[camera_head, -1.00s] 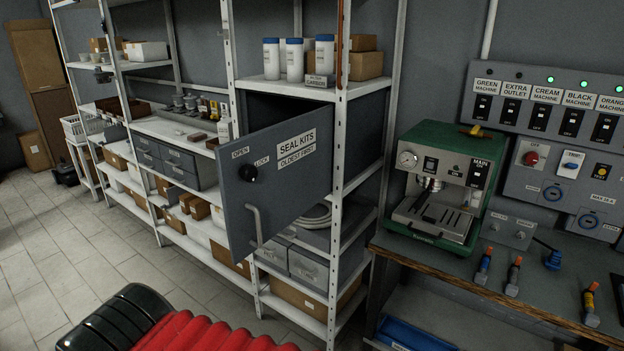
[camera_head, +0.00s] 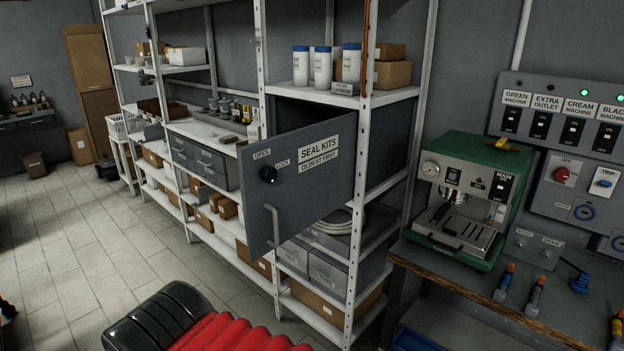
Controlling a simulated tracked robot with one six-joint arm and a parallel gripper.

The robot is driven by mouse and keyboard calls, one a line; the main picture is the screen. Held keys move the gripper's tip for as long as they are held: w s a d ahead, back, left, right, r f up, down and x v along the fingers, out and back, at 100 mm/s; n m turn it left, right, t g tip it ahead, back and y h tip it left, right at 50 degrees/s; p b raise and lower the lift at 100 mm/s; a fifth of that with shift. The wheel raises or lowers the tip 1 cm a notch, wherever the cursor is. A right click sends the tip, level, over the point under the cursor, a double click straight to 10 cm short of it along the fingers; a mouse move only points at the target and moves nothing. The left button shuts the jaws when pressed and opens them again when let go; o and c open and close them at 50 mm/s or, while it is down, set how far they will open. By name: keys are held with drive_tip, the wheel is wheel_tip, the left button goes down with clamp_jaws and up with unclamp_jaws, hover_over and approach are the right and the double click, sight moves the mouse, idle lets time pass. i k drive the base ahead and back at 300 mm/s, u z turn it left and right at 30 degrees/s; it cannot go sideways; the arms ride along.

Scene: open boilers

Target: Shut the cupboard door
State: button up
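The grey cupboard door (camera_head: 312,205) stands open in the head view, swung out from the shelf rack towards me. It bears a "SEAL KITS, OLDEST FIRST" label, a round black knob (camera_head: 268,174) marked OPEN and LOCK, and a bar handle (camera_head: 272,226) low at its left. The cupboard (camera_head: 388,130) behind it sits in the rack below the shelf with white jars. Its dark inside shows only above the door's top edge; the door hides the rest. My gripper is not in view.
A green coffee machine (camera_head: 466,200) stands on the workbench (camera_head: 470,290) to the right, below a switch panel (camera_head: 570,130). White jars (camera_head: 323,66) stand above the cupboard. Tiled floor (camera_head: 90,250) is clear at left. My red and black body part shows at the bottom.

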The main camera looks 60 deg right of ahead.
sight(314, 164)
drive_tip(key=z, duration=1.9)
drive_tip(key=i, duration=1)
drive_tip(key=z, duration=0.3)
drive_tip(key=k, duration=0.55)
